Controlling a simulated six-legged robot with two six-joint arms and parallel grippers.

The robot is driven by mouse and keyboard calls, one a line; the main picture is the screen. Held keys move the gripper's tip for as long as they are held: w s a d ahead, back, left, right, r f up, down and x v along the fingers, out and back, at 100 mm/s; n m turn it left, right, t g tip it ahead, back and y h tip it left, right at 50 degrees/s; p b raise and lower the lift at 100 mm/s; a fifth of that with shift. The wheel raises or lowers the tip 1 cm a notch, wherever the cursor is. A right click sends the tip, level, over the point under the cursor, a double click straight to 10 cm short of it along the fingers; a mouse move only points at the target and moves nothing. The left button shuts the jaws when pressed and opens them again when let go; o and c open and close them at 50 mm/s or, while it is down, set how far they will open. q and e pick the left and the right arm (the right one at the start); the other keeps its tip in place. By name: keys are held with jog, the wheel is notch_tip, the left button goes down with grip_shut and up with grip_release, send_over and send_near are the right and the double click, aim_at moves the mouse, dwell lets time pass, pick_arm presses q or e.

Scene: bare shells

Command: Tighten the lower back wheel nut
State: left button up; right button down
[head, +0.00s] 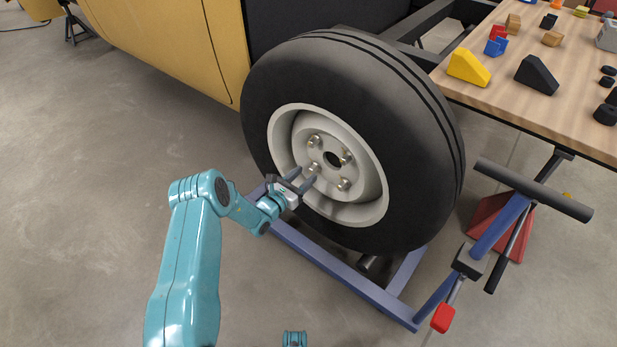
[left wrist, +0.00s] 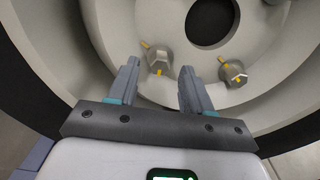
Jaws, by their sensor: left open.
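The wheel (head: 405,150) has a black tyre and a pale rim with several nuts around a dark centre hole. The lower left nut (head: 313,169) is by my left gripper (head: 306,175), which is open and points at the rim. In the left wrist view this nut (left wrist: 159,62) lies between and just beyond the fingertips; I cannot tell if they touch it. It has a yellow mark on it and another at its upper left edge. A lower right nut (left wrist: 232,73), also with yellow marks, sits to the right, outside the fingers.
A blue stand frame (head: 330,264) runs under the wheel. A stand with a grey bar (head: 530,189) is at the right. A wooden table (head: 500,95) with wedges and blocks is at the upper right. A yellow vehicle body (head: 180,45) is behind. The floor at left is clear.

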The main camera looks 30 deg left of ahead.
aim_at(313, 169)
pick_arm(q)
jog(key=shift+w+d+b, duration=0.2)
jog(key=shift+w+b, duration=0.15)
jog(key=shift+w, duration=1.1)
grip_shut()
